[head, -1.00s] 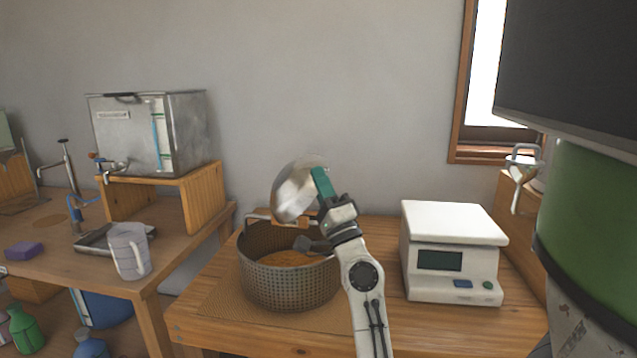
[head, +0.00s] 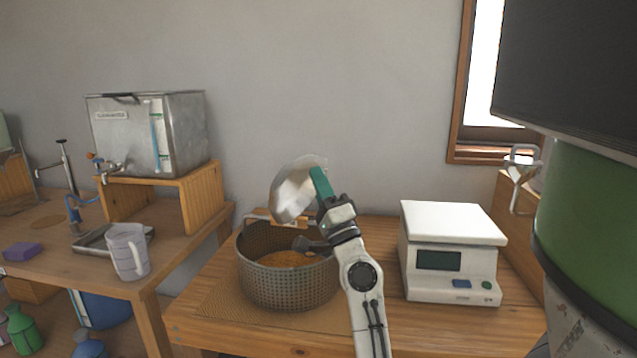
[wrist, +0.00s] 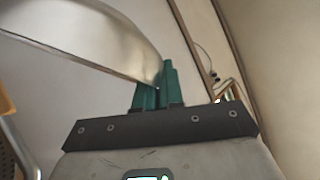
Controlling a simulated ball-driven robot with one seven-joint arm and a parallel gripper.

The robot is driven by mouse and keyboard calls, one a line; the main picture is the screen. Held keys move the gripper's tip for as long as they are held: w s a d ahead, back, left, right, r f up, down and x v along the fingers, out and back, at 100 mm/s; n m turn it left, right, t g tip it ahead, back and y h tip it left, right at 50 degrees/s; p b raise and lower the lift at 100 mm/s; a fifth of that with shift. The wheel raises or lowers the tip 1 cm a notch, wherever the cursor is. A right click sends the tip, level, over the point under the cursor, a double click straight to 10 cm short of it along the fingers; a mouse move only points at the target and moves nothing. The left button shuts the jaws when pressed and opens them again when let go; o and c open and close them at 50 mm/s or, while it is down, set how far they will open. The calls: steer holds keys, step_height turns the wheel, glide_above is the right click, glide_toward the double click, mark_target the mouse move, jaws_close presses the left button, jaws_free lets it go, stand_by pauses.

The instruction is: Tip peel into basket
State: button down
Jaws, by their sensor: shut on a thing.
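A metal bowl (head: 293,192) is tilted on its side above the basket. It also shows at the top left of the wrist view (wrist: 85,35). My gripper (head: 320,183) has green fingers and is shut on the bowl's right edge; the fingers also show in the wrist view (wrist: 155,88). The perforated metal basket (head: 290,284) stands on the wooden table below the bowl. Orange-brown peel (head: 288,259) lies inside the basket. The inside of the bowl is largely turned out of view, and I cannot tell whether peel is left in it.
A white scale (head: 452,255) stands right of the basket. A metal tank (head: 150,135) sits on a wooden stand at the left, with a measuring jug (head: 128,252) in front. A green drum (head: 590,215) and dark screen (head: 575,70) bound the right side.

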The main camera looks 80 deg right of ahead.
steer(key=shift+r, duration=0.1)
steer(key=shift+w+a+r+n+y+p, duration=0.1)
steer(key=shift+w+r+n+y+p, duration=0.2)
steer(key=shift+n+y+p, duration=0.15)
steer(key=n+t+y+p, duration=0.1)
steer(key=w+r+n+t+y+p, duration=0.1)
steer(key=n+y, duration=0.1)
steer(key=shift+w+a, duration=0.1)
steer(key=shift+a, duration=0.3)
steer(key=n+y+p, duration=0.1)
steer(key=w+a+n+y+p, duration=0.1)
steer(key=n, duration=0.1)
steer(key=w+r+n+t+y+p, duration=0.1)
steer(key=shift+w+a+n+y, duration=0.25)
steer(key=shift+n+y, duration=0.1)
steer(key=w+a+f+n+g+y+p, duration=0.1)
steer(key=w+a+n+g+y+p, duration=0.2)
steer(key=w+n+p, duration=0.4)
steer(key=w+a+f+n+g+y+p, duration=0.1)
steer(key=w+a+n+g+y+p, duration=0.3)
steer(key=p, duration=1.2)
steer(key=shift+w+a+f+n+g+p, duration=0.35)
steer(key=shift+w+n+g, duration=0.75)
steer(key=shift+w+n, duration=0.5)
steer(key=shift+w, duration=0.15)
